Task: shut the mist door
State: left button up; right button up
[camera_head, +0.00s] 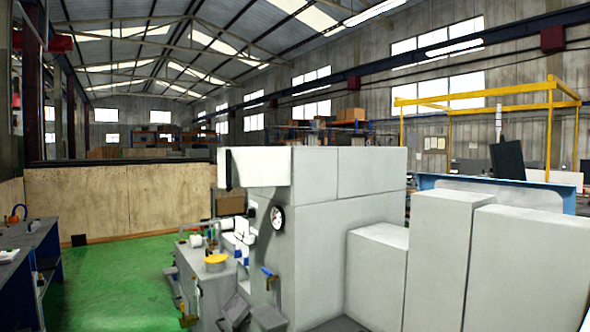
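The grinder (350,215) is a large light grey machine in the middle and right of the head view. A white box-like panel (262,167) sticks out from its upper left, with a dark vertical strip (228,168) at its left end. I cannot tell for sure whether this panel is the mist door, or whether it stands open. A round dial (277,217) sits on the end face below it. The wheel and work area on the far side are mostly hidden by the housing. Neither of my grippers is in view.
Grey cabinets (440,255) stand at the near right. A low machine bed with a yellow round part (215,259) lies left of the housing. A dark workbench (22,245) stands at the left edge. The green floor (115,285) between is clear.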

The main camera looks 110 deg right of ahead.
aim_at(237, 167)
jog(key=z, duration=3.4)
jog(key=i+j+z, duration=0.15)
jog(key=i, duration=0.75)
